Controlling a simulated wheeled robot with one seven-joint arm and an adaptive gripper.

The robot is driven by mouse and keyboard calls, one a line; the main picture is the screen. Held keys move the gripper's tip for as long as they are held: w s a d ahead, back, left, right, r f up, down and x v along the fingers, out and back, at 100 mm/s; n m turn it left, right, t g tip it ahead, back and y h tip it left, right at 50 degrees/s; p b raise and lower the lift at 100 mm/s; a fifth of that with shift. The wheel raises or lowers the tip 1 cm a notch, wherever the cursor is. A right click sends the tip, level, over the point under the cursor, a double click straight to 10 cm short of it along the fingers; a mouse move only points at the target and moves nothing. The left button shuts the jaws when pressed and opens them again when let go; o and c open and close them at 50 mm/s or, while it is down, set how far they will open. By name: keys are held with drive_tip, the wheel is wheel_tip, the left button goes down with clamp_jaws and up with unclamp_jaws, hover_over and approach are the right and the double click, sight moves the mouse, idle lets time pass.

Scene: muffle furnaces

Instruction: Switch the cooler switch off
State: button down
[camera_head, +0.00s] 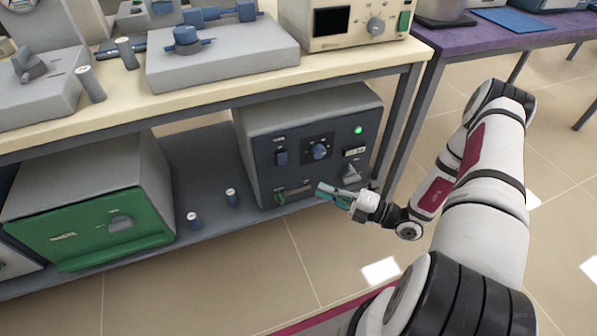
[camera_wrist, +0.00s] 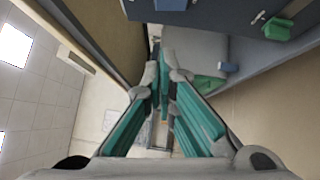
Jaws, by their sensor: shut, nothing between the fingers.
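A grey unit with a dark front panel (camera_head: 268,178) stands on the lower shelf, and I take it to be the cooler. Its panel has a blue switch (camera_head: 281,157), a blue dial (camera_head: 319,150), a lit green lamp (camera_head: 358,130), a grey knob (camera_head: 350,174) and a small green switch (camera_head: 281,198) at the lower left. Labels are too small to read. My gripper (camera_head: 323,190) is shut and empty in front of the panel's lower part, right of the green switch. In the wrist view my gripper (camera_wrist: 163,72) points past the panel (camera_wrist: 190,14); a green part (camera_wrist: 278,28) protrudes at upper right.
The table leg (camera_head: 405,120) is close right of the unit. The floor (camera_head: 260,275) before the shelf is free.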

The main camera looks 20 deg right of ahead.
drive_tip(key=w+d+b+x, duration=0.2)
drive_tip(key=b+x, duration=0.2)
drive_tip(key=x, duration=0.8)
drive_tip(key=shift+w+a+r, duration=0.15)
drive_tip(key=shift+w+a, duration=0.1)
drive_tip(key=shift+r, duration=0.1)
drive_tip(key=s+d+r+p, duration=0.1)
drive_tip(key=s+d+p, duration=0.5)
drive_tip(key=s, duration=0.4)
drive_tip(key=shift+s+d+r+m+g+h, duration=0.15)
drive_tip(key=shift+d+r+m+g+h, duration=0.15)
drive_tip(key=shift+d+r+m, duration=0.15)
drive_tip(key=shift+d+f, duration=0.1)
